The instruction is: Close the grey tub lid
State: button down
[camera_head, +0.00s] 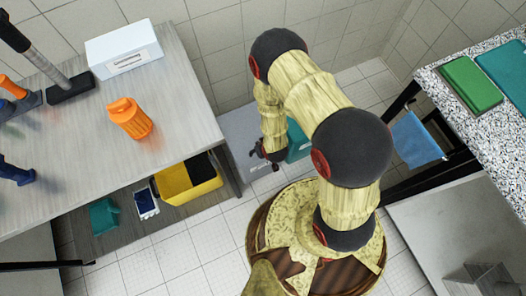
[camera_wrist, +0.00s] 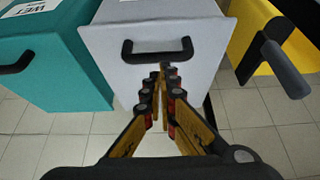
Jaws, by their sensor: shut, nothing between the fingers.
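The grey tub (camera_wrist: 120,70) is in the middle of the wrist view, with a black bar handle (camera_wrist: 128,55) on the grey face towards me. A pale label shows in part above the handle. I cannot tell how far its lid is open. My gripper (camera_wrist: 163,68) is shut and empty, its fingertips in front of the grey face, at or just below the handle bar. I cannot tell whether they touch it. In the head view the grey tub (camera_head: 236,125) is partly hidden by my arm, and my gripper (camera_head: 270,156) points down at it.
A teal tub (camera_wrist: 50,75) stands left of the grey one and a yellow tub (camera_wrist: 250,35) with a dark handle right of it. A bench (camera_head: 185,90) with an orange bottle (camera_head: 130,118) and white box (camera_head: 124,48) is left. A speckled counter (camera_head: 450,100) is right.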

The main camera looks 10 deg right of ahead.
jog(key=s+d+f+p, duration=0.1)
jog(key=s+d, duration=0.1)
jog(key=s, duration=0.7)
jog(key=shift+s+f+p, duration=0.25)
jog(key=shift+s+p, duration=0.1)
jog(key=shift+p, duration=0.05)
jog(key=w+a+r, duration=0.1)
jog(key=w+r, duration=1.1)
jog(key=w+d+r+m, duration=0.1)
jog(key=w+r, duration=0.2)
jog(key=r, duration=0.7)
jog(key=w+d+r, duration=0.1)
jog(key=w+r, duration=0.2)
jog(key=r, duration=0.6)
jog(key=w+d+r+p+v, duration=0.1)
jog(key=d+v, duration=0.1)
jog(key=v, duration=2.7)
jog(key=s+r+m+h, duration=0.1)
jog(key=s+r, duration=0.4)
jog(key=s, duration=0.4)
jog(key=shift+s+d, duration=0.35)
jog(key=shift+d, duration=0.1)
jog(key=shift+r, duration=0.15)
